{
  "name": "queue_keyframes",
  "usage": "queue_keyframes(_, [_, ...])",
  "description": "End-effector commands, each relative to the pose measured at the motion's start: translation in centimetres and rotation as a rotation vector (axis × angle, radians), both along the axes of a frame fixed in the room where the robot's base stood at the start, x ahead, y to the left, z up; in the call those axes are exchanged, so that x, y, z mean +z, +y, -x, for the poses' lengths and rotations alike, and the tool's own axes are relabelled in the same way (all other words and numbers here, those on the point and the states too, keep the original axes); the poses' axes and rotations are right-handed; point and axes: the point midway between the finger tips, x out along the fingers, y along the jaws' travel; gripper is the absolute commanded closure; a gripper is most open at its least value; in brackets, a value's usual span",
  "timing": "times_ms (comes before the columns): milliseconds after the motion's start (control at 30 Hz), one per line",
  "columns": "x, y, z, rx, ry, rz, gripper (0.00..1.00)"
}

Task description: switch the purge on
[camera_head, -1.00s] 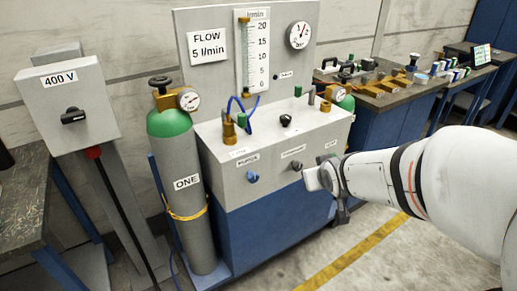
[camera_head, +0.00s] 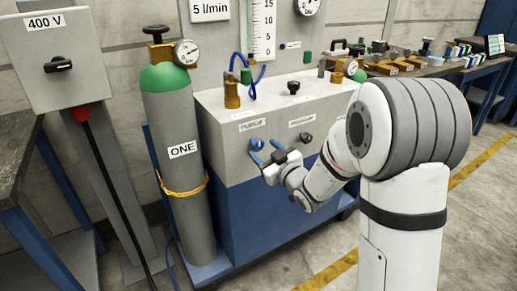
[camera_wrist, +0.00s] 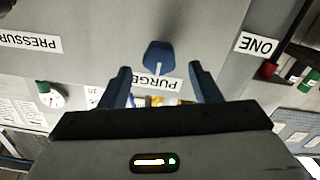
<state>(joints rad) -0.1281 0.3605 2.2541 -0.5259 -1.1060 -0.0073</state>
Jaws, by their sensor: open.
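The blue PURGE knob (camera_head: 256,144) is on the grey front face of the gas cabinet (camera_head: 225,172), under its PURGE label (camera_head: 252,125). My gripper (camera_head: 265,151) is in front of it with both blue fingers apart and nothing held. In the upside-down wrist view, the knob (camera_wrist: 157,54) lies between and just beyond the fingertips (camera_wrist: 159,70). A pale line on it runs toward the label (camera_wrist: 152,84), which the gripper partly covers. I cannot tell whether a finger touches the knob.
The grey-green gas cylinder ONE (camera_head: 185,180) stands close left of the cabinet. A dark PRESSURE knob (camera_head: 306,137) is to the right on the same face. A 400 V switch box (camera_head: 58,60) is at far left. Open floor (camera_head: 290,265) lies in front.

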Motion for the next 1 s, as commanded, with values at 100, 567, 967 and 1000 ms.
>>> queue_keyframes(100, [-0.1,1.1,-1.6,0.001,0.001,-0.001,0.43])
queue_keyframes(567, [0.0,2.3,-3.3,0.0,0.001,0.0,0.43])
queue_keyframes(967, [0.0,2.3,-3.2,0.001,0.002,0.0,0.73])
queue_keyframes(1000, [0.0,2.3,-3.2,0.001,0.002,0.0,0.76])
